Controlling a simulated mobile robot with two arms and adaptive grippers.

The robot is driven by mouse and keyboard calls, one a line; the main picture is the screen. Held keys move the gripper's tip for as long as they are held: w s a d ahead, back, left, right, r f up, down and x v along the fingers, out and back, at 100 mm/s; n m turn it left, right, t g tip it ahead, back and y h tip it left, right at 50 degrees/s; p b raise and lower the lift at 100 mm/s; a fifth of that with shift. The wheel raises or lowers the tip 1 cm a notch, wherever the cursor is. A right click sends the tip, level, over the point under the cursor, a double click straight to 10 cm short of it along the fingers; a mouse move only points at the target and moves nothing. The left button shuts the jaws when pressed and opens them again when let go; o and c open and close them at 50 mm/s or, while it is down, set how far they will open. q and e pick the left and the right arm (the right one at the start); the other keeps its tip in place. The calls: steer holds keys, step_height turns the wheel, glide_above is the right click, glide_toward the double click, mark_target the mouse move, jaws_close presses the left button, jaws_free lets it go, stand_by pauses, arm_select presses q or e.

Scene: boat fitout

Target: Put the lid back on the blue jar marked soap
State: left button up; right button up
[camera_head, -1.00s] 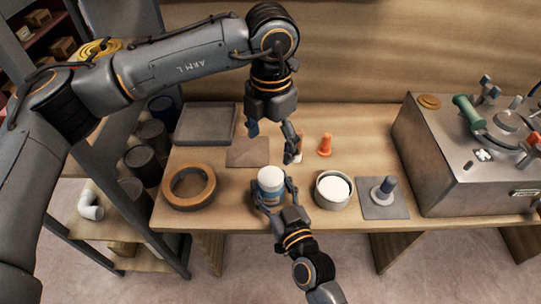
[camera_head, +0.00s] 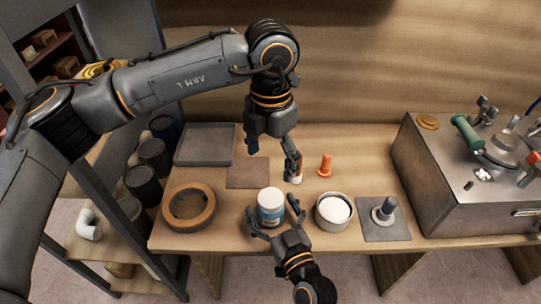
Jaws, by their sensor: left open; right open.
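A blue jar (camera_head: 270,214) stands upright near the front edge of the bench. Its top is white (camera_head: 270,196) and looks like a lid sitting level on it; the marking is too small to read. My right gripper (camera_head: 275,217) is open at the jar's front, with its fingers apart on either side of the lower body. No grip on the jar shows. My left gripper (camera_head: 272,160) is open above the bench behind the jar, with nothing between its fingers. A small white-bottomed object (camera_head: 296,179) is partly hidden by its right finger.
A wooden ring (camera_head: 189,207) lies left of the jar. A round white-filled container (camera_head: 333,211) stands close on the right, then a grey plate with a peg (camera_head: 384,218). An orange cone-like piece (camera_head: 324,165), brown sheet (camera_head: 248,173) and grey tray (camera_head: 205,145) lie behind. A metal unit (camera_head: 465,180) fills the right.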

steer(key=v, duration=1.1)
steer(key=shift+s+d, duration=0.15)
steer(key=shift+s, duration=0.2)
